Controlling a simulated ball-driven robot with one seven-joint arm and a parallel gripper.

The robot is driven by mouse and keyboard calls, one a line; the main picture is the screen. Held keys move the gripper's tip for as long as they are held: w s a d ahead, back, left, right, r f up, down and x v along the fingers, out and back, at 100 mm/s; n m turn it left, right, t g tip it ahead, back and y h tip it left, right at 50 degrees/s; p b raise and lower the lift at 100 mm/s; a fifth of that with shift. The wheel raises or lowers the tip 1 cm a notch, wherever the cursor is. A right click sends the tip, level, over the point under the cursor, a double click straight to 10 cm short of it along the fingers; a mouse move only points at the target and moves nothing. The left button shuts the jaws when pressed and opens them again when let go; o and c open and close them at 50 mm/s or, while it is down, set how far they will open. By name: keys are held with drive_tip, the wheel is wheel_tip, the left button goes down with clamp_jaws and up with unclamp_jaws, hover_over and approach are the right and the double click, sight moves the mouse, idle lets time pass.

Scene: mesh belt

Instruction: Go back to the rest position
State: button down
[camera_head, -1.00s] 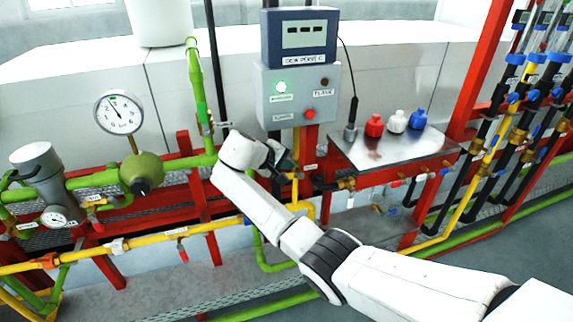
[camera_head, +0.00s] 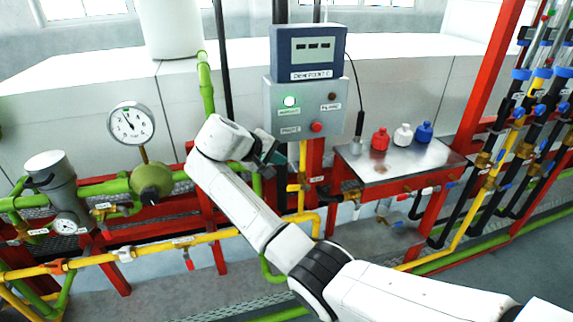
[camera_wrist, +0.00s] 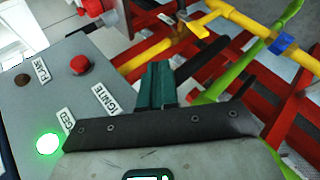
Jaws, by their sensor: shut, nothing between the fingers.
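My white arm reaches up from the lower right in the head view. My gripper (camera_head: 275,156) is just below and in front of the grey control box (camera_head: 283,112), mostly hidden behind my own wrist. In the wrist view my gripper (camera_wrist: 156,85) shows its green fingers together, with nothing between them. The control box (camera_wrist: 40,100) fills the left of that view, with a lit green lamp (camera_wrist: 48,144), a red button (camera_wrist: 80,64) and a dark lamp (camera_wrist: 22,80). I cannot tell the exact gap between gripper and box.
Yellow pipe (camera_head: 215,235) and red frame (camera_head: 315,160) run close below and beside my arm. A pressure gauge (camera_head: 131,123) and green regulator (camera_head: 151,181) stand to the left. A metal shelf (camera_head: 372,172) with red, white and blue bottles is to the right.

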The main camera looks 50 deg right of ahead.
drive_tip(key=shift+a+r, duration=0.25)
drive_tip(key=shift+a, duration=0.1)
drive_tip(key=shift+f, duration=0.1)
idle(0.3)
drive_tip(key=s+a+f+y, duration=0.2)
drive_tip(key=s+a+f, duration=0.3)
drive_tip(key=f, duration=0.2)
drive_tip(key=s+a+f+n+t+y, duration=0.1)
drive_tip(key=s+a+f+y, duration=0.1)
drive_tip(key=s+a+f, duration=0.35)
drive_tip(key=s+a+f+y, duration=0.25)
drive_tip(key=s+f, duration=0.25)
drive_tip(key=f, duration=0.5)
drive_tip(key=s+a+f+y, duration=0.1)
drive_tip(key=s+a, duration=0.2)
drive_tip(key=s, duration=0.8)
drive_tip(key=s+a+f+y, duration=0.1)
drive_tip(key=s+a, duration=0.3)
drive_tip(key=s, duration=0.7)
drive_tip(key=shift+f+y, duration=0.15)
drive_tip(key=shift+y, duration=0.6)
drive_tip(key=shift+a, duration=0.1)
